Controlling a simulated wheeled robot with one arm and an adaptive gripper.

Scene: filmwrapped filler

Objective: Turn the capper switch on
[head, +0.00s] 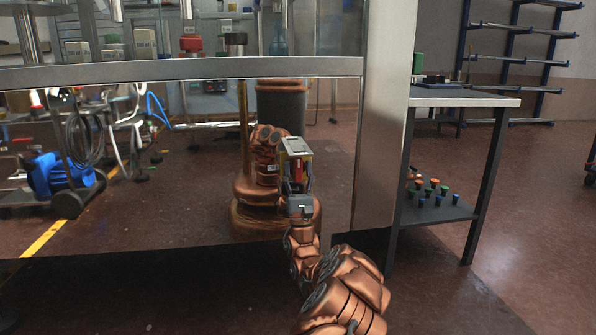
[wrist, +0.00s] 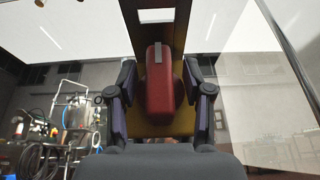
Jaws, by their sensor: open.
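The capper switch is a red knob (wrist: 160,88) with a small grey mark, on a yellow and dark housing (wrist: 158,35). In the head view the red knob (head: 298,167) shows small under the housing's pale top (head: 296,146). My gripper (head: 297,186) is right in front of the switch and hides part of it. In the wrist view my gripper's fingers (wrist: 159,90) are open, one on each side of the red knob, with gaps visible beside it. Whether any finger touches the knob I cannot tell. The knob appears upright; its on or off state cannot be read.
A metal beam (head: 180,69) crosses above, meeting a wide steel post (head: 385,130) right of my arm. A side table (head: 465,98) with several coloured knobs (head: 430,190) on its lower shelf stands farther right.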

